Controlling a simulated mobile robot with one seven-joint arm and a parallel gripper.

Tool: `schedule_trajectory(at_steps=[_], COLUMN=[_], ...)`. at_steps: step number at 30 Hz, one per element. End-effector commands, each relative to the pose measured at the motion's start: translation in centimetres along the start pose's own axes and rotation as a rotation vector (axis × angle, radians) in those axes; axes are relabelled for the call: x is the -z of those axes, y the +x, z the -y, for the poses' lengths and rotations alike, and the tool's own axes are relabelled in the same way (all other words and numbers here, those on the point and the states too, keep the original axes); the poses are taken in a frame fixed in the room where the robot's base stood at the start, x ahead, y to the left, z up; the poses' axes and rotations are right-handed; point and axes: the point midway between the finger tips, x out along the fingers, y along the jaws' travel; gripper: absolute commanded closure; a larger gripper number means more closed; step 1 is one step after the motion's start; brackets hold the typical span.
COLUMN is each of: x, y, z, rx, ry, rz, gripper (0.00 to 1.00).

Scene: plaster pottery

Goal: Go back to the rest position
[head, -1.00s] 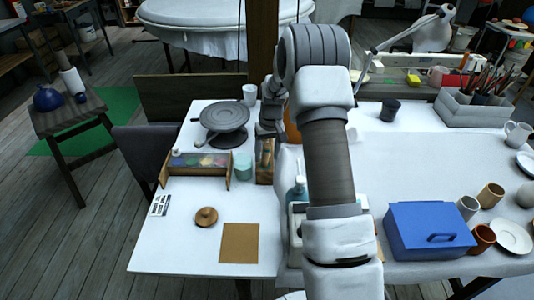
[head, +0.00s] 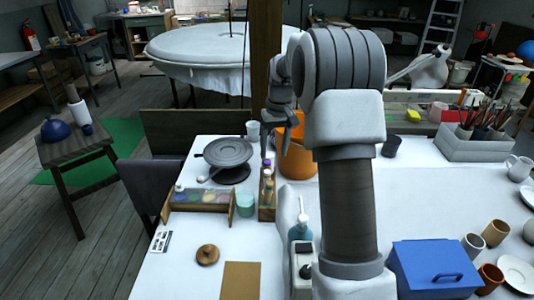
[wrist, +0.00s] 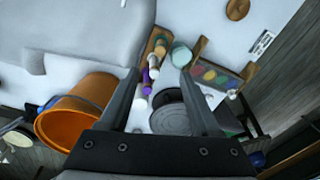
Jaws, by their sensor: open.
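My gripper (head: 277,142) hangs above the white table, near a narrow wooden box of bottles (head: 267,192). In the wrist view my gripper (wrist: 160,75) has its two dark fingers spread apart, with nothing held between them. The bottle box (wrist: 157,48) shows past the fingertips. An orange bucket (head: 299,155) stands just right of my gripper in the head view; it also shows at the left of the wrist view (wrist: 75,112). Part of the bucket is hidden behind my arm.
A grey turntable (head: 228,152), a paint palette rack (head: 201,201) and a round wooden lid (head: 207,254) are on the left of the table. A blue box (head: 432,262) and several cups are at right. A dark post (head: 264,70) stands behind my gripper.

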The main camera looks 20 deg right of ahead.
Motion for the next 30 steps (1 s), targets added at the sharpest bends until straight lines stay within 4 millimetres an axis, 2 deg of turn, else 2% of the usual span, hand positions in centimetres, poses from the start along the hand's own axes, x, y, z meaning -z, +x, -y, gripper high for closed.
schedule_trajectory(at_steps=[7,11,15,21,30], x=[-0.3,-1.6,-4.4,-9.1,-17.0], y=[-0.9,-3.2,-6.5,-10.5,-14.0], z=[0.3,1.5,3.5,6.1,9.0], rx=[-0.002,-0.013,-0.028,-0.046,-0.058], ry=[-0.002,-0.01,-0.025,-0.042,-0.063], rz=[-0.006,-0.033,-0.075,-0.14,-0.241], gripper=[0.36,0.36,0.36,0.36,0.36])
